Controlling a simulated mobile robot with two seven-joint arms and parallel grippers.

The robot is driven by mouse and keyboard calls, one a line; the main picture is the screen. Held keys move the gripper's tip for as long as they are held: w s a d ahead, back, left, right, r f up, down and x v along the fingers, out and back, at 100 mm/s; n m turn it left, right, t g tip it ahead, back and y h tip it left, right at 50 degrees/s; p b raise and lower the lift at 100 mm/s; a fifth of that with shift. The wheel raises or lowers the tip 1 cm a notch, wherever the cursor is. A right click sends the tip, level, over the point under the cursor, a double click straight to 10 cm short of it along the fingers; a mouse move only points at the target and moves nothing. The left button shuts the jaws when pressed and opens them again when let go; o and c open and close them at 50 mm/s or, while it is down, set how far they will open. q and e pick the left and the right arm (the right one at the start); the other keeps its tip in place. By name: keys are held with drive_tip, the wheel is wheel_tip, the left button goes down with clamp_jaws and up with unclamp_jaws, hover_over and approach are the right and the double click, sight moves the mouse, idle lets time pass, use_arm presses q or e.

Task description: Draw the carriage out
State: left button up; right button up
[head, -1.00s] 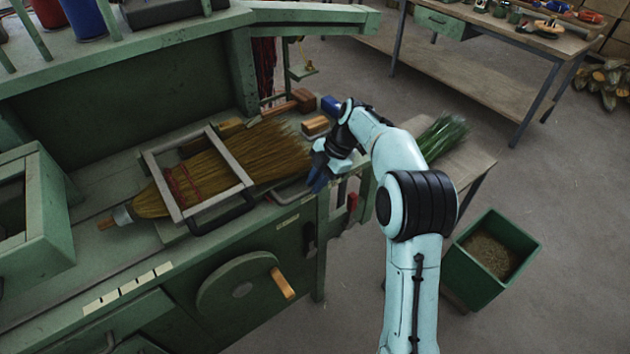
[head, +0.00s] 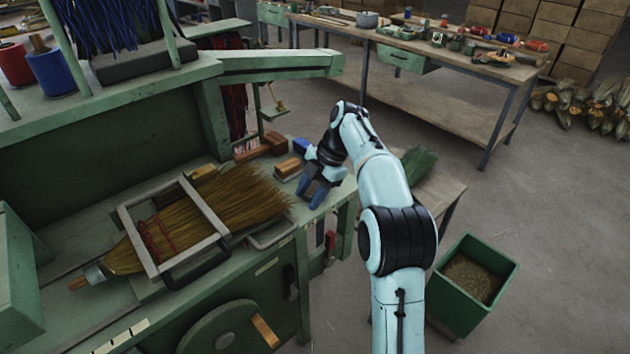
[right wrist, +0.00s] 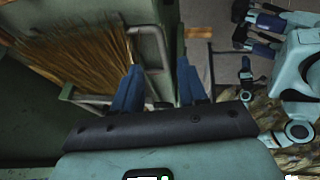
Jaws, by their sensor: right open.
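A grey rectangular frame (head: 201,205), which looks like the carriage, lies around a broom on the green bench. A black bar handle (head: 196,273) is on the frame's near side. A bent grey metal handle (head: 272,236) sits at the bench's right end; it also shows in the right wrist view (right wrist: 151,48). My right gripper (head: 312,195) is open and empty, beyond the bristle tips and right of the bent handle. Its blue fingers (right wrist: 160,72) point toward the bench end.
Wooden blocks (head: 289,168) lie just left of my right gripper. A red lever (head: 330,243) is on the bench's end and a crank wheel (head: 228,330) on its front. A green bin (head: 473,283) stands on the floor at right. The floor around the bin looks open.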

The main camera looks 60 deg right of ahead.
drive_tip(key=shift+p+v, duration=0.3)
drive_tip(key=shift+v, duration=1.3)
